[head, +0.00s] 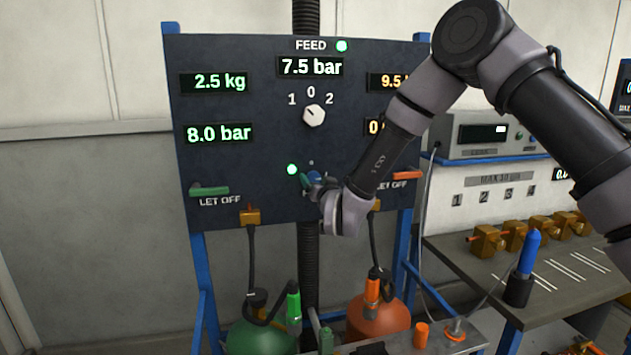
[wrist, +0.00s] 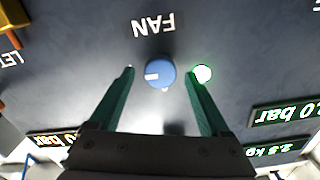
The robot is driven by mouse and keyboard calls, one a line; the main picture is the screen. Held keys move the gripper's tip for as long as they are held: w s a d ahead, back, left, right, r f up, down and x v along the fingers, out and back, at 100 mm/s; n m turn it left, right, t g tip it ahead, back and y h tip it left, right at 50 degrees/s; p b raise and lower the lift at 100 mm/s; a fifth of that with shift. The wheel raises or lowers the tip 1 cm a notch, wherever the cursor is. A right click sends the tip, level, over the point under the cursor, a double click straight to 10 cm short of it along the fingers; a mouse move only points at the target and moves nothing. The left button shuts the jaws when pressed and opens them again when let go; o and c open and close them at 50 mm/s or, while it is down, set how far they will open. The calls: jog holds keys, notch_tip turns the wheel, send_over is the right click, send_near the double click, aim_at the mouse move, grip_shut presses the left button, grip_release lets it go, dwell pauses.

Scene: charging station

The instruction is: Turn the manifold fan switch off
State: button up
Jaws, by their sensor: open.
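The fan switch is a round blue knob (wrist: 159,73) on the dark panel, under the upside-down word FAN in the wrist view. A white mark on the knob points left in that view. A green lamp (wrist: 202,73) beside it is lit; it also shows in the head view (head: 292,169). My gripper (wrist: 162,76) is open, with one green finger on each side of the knob. A gap shows between each finger and the knob; how near the tips are in depth I cannot tell. In the head view my gripper (head: 312,181) hides most of the knob.
A FEED selector (head: 314,115) sits above on the panel (head: 245,60). Green (head: 209,190) and orange (head: 407,175) LET OFF levers stick out at the sides. Green (head: 262,338) and orange (head: 380,318) cylinders with hoses stand below. A bench (head: 480,262) with brass fittings is at right.

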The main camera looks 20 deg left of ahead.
jog(key=shift+x, duration=0.75)
grip_shut()
